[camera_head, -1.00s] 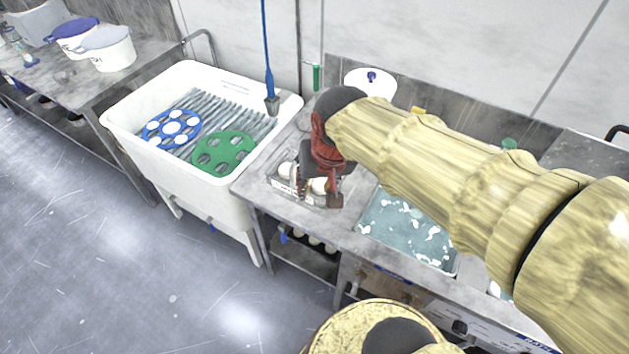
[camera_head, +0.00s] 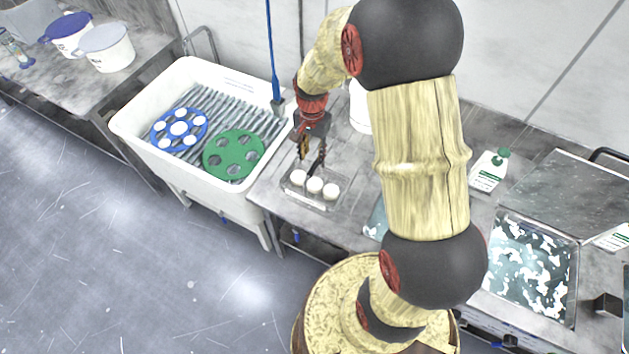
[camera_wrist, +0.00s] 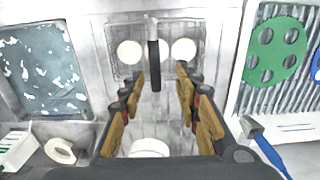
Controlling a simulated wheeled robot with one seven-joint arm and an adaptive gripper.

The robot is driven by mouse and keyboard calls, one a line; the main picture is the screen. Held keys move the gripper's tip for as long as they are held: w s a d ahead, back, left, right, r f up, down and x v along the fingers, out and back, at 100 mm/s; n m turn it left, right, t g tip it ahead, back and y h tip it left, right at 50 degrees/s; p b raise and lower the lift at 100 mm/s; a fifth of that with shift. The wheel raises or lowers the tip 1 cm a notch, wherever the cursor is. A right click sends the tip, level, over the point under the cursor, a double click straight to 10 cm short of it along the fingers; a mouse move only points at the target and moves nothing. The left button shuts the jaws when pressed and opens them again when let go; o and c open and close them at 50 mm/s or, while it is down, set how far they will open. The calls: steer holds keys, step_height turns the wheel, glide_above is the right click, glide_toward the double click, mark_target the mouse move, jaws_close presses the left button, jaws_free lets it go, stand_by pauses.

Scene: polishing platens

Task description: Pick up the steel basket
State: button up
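The steel basket (camera_head: 322,206) is a shallow wire tray holding three white round pieces. It rests on the steel bench right of the white sink. In the wrist view the basket (camera_wrist: 117,68) lies at the top, beyond my fingertips, with a dark upright post (camera_wrist: 154,65), seemingly its handle, standing at its middle. My gripper (camera_head: 311,156) hangs above the back of the basket, pointing down. In the wrist view my gripper (camera_wrist: 160,82) is open, its two fingers well apart with nothing held between them. The post shows between and just beyond the fingertips.
The white sink (camera_head: 140,128) holds a blue disc (camera_head: 168,141) and a green disc (camera_head: 234,154) on a ribbed rack. A blue-handled tool (camera_head: 274,50) stands at its right rim. A white container (camera_head: 360,106) is behind the basket. Water basins (camera_head: 530,262) lie to the right.

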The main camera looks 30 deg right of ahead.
mark_target(314, 164)
steer(key=f, duration=0.6)
steer(key=shift+s+d+f, duration=0.2)
steer(key=shift+s+f, duration=0.15)
steer(key=shift+c, duration=0.8)
jaws_close()
steer(key=shift+r, duration=0.1)
